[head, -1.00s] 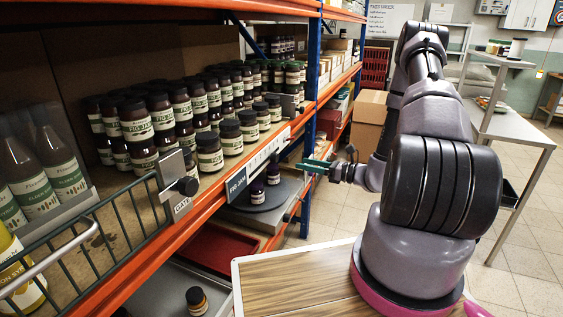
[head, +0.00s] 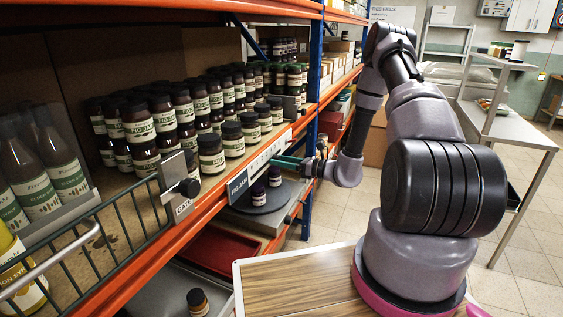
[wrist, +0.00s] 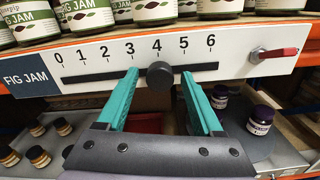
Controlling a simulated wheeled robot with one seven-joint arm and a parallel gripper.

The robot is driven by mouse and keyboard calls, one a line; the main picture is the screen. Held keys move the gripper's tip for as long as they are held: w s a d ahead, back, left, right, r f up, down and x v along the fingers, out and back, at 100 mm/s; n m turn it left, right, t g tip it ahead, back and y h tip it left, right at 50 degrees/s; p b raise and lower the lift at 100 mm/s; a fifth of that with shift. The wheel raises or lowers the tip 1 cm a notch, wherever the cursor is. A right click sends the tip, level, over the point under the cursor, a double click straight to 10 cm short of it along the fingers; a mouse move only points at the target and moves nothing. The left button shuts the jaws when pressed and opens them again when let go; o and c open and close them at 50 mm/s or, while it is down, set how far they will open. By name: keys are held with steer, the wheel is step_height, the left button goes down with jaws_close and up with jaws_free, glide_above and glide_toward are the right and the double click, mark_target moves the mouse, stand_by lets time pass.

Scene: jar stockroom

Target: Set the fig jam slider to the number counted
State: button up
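The fig jam slider is a white strip (wrist: 235,58) on the shelf edge, numbered 0 to 6, with a dark slot and a round black knob (wrist: 160,75). The knob sits just below the 4. My gripper (wrist: 159,80) is open, its teal fingers pointing at the strip, one on each side of the knob with gaps between. In the head view my gripper (head: 284,160) is at the strip, and the knob cannot be made out. Fig jam jars (head: 138,124) with dark lids stand in rows on the shelf above the strip (head: 262,160).
A red lever (wrist: 275,53) is right of the scale. A gate (head: 178,185) and wire basket are to the left. Purple-lidded jars stand on a grey turntable (head: 262,203) below. A wooden-topped surface (head: 290,285) is in front.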

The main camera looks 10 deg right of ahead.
jaws_close()
stand_by(1.2)
